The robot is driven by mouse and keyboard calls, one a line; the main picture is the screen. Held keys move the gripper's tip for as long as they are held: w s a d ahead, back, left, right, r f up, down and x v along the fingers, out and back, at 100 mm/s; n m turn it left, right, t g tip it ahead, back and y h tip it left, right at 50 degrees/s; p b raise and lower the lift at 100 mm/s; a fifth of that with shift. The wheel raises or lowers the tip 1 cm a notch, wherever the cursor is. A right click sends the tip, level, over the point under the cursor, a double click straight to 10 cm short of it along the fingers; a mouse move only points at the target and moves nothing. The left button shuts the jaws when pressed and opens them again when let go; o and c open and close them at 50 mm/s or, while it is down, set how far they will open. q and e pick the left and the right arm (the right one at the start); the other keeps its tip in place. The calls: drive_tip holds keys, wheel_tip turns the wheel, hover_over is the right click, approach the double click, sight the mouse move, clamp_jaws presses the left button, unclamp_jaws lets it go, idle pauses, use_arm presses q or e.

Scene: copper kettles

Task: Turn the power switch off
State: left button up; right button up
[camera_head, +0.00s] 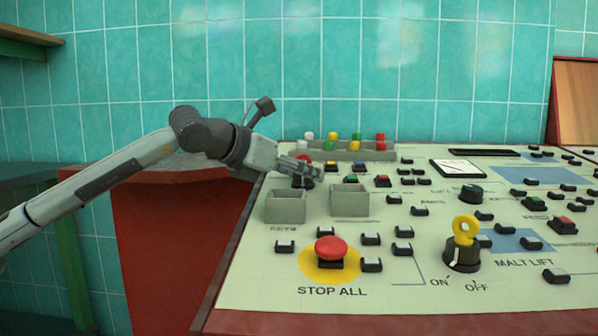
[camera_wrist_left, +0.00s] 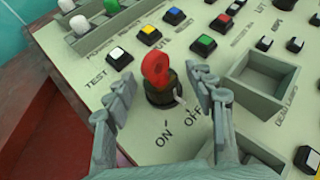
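A switch with a red ring-shaped key (camera_wrist_left: 155,68) on a dark round base (camera_wrist_left: 160,96) stands on the cream control panel. ON and OFF are printed in front of it. A pale mark on the base lies on the OFF side, but its exact angle is hard to read. My left gripper (camera_wrist_left: 161,105) is open, with one finger on each side of the switch and visible gaps between. In the head view my left gripper (camera_head: 310,173) partly covers this switch; its red top (camera_head: 303,158) shows behind. My right gripper is in neither view.
A second key switch with a yellow key (camera_head: 465,230) stands at front right, also marked ON and OFF. A red STOP ALL button (camera_head: 331,248), two open grey boxes (camera_head: 285,206) (camera_head: 350,200) and several small buttons crowd the panel. A teal tiled wall (camera_head: 300,70) stands behind.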

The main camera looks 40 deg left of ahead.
use_arm(q)
drive_tip(key=v, duration=1.1)
drive_tip(key=shift+s+r, duration=0.15)
drive_tip(key=shift+s, duration=0.3)
drive_tip(key=shift+s, duration=0.1)
